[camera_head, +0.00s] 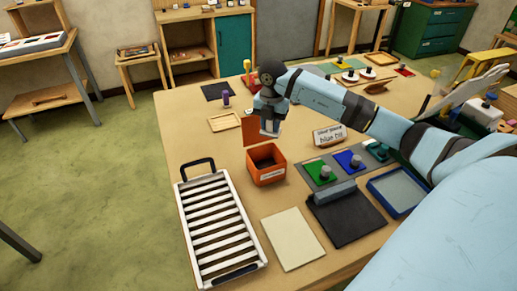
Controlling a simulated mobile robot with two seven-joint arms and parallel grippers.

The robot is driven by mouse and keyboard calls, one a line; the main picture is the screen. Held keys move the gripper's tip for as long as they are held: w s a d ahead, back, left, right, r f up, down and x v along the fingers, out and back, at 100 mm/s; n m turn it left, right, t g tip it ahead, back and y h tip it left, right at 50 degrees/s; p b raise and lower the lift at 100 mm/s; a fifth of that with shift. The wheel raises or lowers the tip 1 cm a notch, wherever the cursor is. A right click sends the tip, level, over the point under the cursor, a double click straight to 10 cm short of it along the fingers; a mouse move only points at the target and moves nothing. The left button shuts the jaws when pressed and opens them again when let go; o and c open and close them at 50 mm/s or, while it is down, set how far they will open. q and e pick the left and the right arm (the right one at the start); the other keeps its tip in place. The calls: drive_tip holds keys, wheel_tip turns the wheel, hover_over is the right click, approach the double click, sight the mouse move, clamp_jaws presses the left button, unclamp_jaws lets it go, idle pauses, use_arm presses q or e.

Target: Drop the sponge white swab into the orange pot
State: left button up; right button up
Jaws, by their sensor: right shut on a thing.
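The orange pot (267,178) stands open on the table, a square box with a dark inside, a pale label and a raised orange flap behind it. My right gripper (269,130) points down just above and behind the pot's opening, apart from it. It is shut on a small pale thing, mostly hidden by the fingers. I cannot tell for sure that this is the sponge white swab, and I make out no other swab. My left gripper is not in view.
A white slatted rack (217,232) with a dark handle stands left of the pot. A cream sheet (293,240) and a dark mat (347,219) lie in front. Green and blue pads with knobs and a small sign (329,135) are to the right.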

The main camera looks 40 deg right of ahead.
sight(271, 137)
drive_tip(key=shift+w+d+m, duration=0.1)
drive_tip(key=shift+d+m, duration=0.05)
drive_tip(key=shift+m, duration=0.15)
drive_tip(key=shift+f+b, duration=2)
drive_tip(key=shift+f, duration=0.8)
drive_tip(key=o, duration=1)
